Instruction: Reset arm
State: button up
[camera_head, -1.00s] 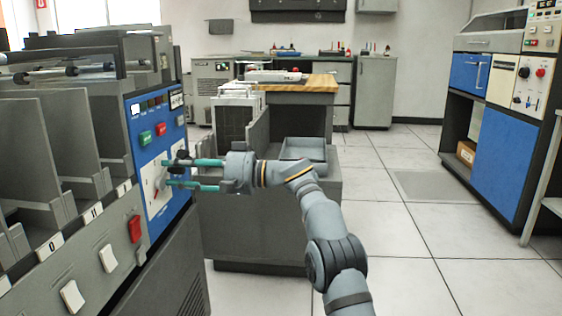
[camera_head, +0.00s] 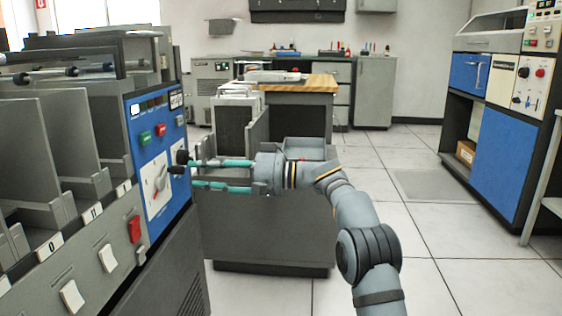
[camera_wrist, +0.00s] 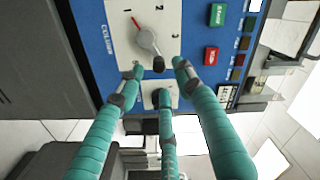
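In the wrist view my gripper (camera_wrist: 160,75) shows three fingers pointing toward the panel (camera_wrist: 100,50). A grey rotary knob (camera_wrist: 147,40) with a red pointer mark sits on a white plate in front of the fingertips. In the head view the knob (camera_head: 160,182) is on the panel's lower part. The fingers appear clear of the knob. My arm reaches in from the lower right.
The grey card machine (camera_head: 40,150) with upright dividers fills the left side. A blue-and-grey machine (camera_head: 505,150) stands at right. The tiled floor (camera_head: 430,220) between is open.

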aim_at(177, 170)
jog(key=d, duration=0.4)
jog(key=a, duration=1.1)
jog(key=shift+w, duration=0.3)
jog(key=shift+w+m+p, duration=0.15)
jog(key=shift+m+p, duration=0.15)
jog(key=shift+m, duration=0.1)
jog(key=shift+w+f+m+p, duration=0.15)
jog(key=shift+f+m, duration=0.25)
jog(key=shift+m, duration=0.45)
jog(key=shift+s+f+m+p, duration=0.1)
jog(key=shift+f+m+p, duration=0.2)
jog(key=shift+m, duration=0.55)
jog(key=shift+w, duration=0.1)
